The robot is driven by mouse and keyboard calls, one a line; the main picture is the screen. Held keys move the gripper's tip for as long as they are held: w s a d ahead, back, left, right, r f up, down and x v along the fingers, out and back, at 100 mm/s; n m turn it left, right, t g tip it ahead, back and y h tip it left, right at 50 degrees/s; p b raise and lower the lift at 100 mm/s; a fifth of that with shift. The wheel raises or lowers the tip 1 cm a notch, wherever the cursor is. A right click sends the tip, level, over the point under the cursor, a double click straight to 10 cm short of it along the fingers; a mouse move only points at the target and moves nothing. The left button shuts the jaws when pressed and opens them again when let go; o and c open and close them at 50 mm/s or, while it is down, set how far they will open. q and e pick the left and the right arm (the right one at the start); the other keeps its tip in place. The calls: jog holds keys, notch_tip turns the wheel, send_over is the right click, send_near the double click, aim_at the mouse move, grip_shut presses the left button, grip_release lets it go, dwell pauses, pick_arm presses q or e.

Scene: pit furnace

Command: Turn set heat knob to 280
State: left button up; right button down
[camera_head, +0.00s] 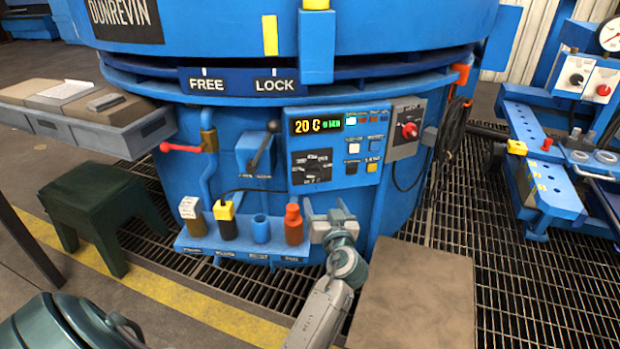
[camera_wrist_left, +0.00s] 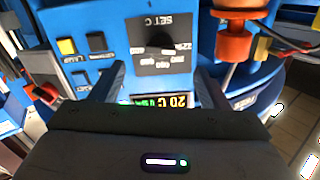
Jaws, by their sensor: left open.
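The set heat knob (camera_head: 312,165) is a small dark knob on a black scale plate, on the blue control panel (camera_head: 338,130) under a display reading 20 C. In the left wrist view the plate shows upside down with "SET C" on it, and the dark knob (camera_wrist_left: 167,51) sits in its middle; its pointer setting is too small to read. My left gripper (camera_head: 331,212) is open and empty, below the panel in the head view. In the wrist view its two fingers (camera_wrist_left: 158,85) are spread, with the knob seen beyond the gap between them. My right gripper is not in view.
A rack (camera_head: 243,248) with several colored holders stands left of my gripper. A red knob (camera_head: 410,130) on a grey box is right of the panel. A lever (camera_head: 263,147) is at its left. A brown flat-topped block (camera_head: 415,295) lies at lower right.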

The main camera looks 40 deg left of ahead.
aim_at(314, 173)
pick_arm(q)
jog(key=x, duration=0.7)
jog(key=r+b+x, duration=0.1)
jog(key=x, duration=0.2)
jog(key=shift+w+a, duration=0.15)
jog(key=shift+a, duration=0.15)
jog(key=c, duration=1)
